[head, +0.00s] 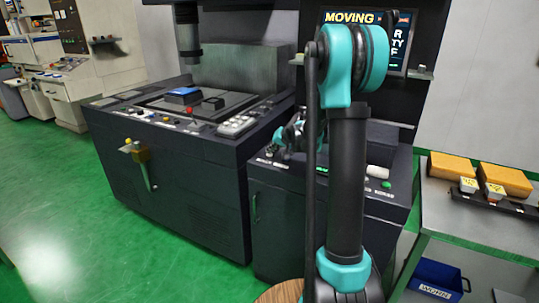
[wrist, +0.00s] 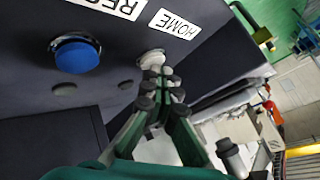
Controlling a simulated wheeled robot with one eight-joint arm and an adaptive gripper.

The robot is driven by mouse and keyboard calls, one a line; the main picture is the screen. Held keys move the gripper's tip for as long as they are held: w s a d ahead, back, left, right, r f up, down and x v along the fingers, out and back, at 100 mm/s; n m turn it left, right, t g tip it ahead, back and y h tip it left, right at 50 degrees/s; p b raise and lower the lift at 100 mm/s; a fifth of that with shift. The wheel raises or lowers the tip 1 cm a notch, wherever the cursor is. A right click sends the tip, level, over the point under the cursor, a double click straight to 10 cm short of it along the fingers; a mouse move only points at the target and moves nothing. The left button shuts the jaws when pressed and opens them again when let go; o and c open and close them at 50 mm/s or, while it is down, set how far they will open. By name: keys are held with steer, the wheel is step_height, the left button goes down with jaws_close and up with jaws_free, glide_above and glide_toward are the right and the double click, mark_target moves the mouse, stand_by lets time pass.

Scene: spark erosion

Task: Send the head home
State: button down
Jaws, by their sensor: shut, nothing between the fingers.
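The white HOME button (wrist: 152,58) sits on the dark panel beside the label reading HOME (wrist: 175,23) in the wrist view. My gripper (wrist: 163,76) is shut and empty, its tips right at the button and overlapping its lower edge; I cannot tell how far the button is pressed. In the head view my gripper is largely hidden behind my arm, over the control console (head: 330,190). The machine's head (head: 187,35) hangs above the work table at upper left. The screen (head: 350,17) shows MOVING in yellow; my arm covers part of it.
A blue button (wrist: 75,54) lies left of the HOME button, under a partly cut-off label. The erosion machine (head: 170,160) stands left of the console. A side table with orange boxes (head: 452,168) and a blue WORN bin (head: 437,280) is at right. Green floor is clear at left.

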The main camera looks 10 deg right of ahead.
mark_target(271, 155)
stand_by(0.4)
steer(key=shift+r, duration=3.35)
steer(key=s+d+f+n+g+h, duration=0.1)
steer(key=s+f, duration=0.3)
steer(key=s, duration=0.9)
steer(key=s+d+f+n+g+h, duration=0.1)
steer(key=s+f, duration=0.4)
steer(key=s, duration=0.9)
steer(key=s+d+f+n+g+h, duration=0.1)
steer(key=s+f, duration=0.3)
steer(key=s, duration=1)
steer(key=shift+d+f+g+h, duration=0.3)
steer(key=shift+f+g+h, duration=0.1)
steer(key=shift+h, duration=0.4)
steer(key=shift+r, duration=0.1)
